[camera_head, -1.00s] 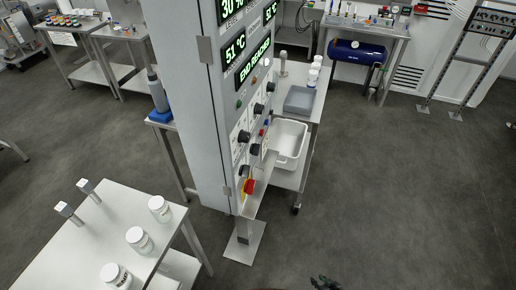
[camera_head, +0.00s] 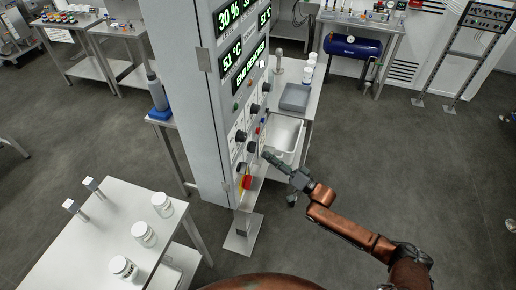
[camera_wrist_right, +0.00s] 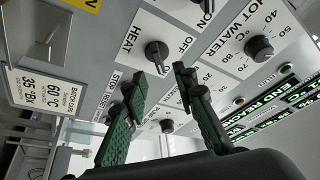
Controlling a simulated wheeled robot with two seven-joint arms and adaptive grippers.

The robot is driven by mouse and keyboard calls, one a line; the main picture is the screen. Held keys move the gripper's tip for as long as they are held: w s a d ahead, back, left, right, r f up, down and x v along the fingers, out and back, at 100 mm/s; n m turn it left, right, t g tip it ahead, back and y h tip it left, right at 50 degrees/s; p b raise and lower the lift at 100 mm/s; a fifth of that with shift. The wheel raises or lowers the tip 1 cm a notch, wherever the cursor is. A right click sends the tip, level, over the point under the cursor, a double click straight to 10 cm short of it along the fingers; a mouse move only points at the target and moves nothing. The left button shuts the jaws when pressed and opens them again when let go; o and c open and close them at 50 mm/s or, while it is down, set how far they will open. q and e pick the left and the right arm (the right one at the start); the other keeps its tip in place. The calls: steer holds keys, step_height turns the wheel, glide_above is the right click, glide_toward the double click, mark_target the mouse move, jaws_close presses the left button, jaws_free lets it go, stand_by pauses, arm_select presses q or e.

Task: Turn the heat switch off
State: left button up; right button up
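The heat switch (camera_wrist_right: 157,57) is a black rotary knob on the grey panel in the right wrist view. "HEAT" is printed to its left and "OFF" to its right. My right gripper (camera_wrist_right: 160,78) is open, its two green-padded fingers apart just below the knob in the picture, with nothing between them. In the head view my right gripper (camera_head: 268,157) is close to the front of the control cabinet (camera_head: 185,110), near several black knobs. I cannot tell there which one is the heat switch. My left gripper is not in view.
A hot water knob (camera_wrist_right: 259,47) sits right of the switch. A tag (camera_wrist_right: 45,92) hangs at the left. Beside the cabinet are a white basin (camera_head: 287,133) and a grey box (camera_head: 296,97). A table (camera_head: 100,235) with white jars stands at the front left.

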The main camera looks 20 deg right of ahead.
mark_target(252, 147)
steer(key=x, duration=0.6)
steer(key=shift+c, duration=0.2)
jaws_close()
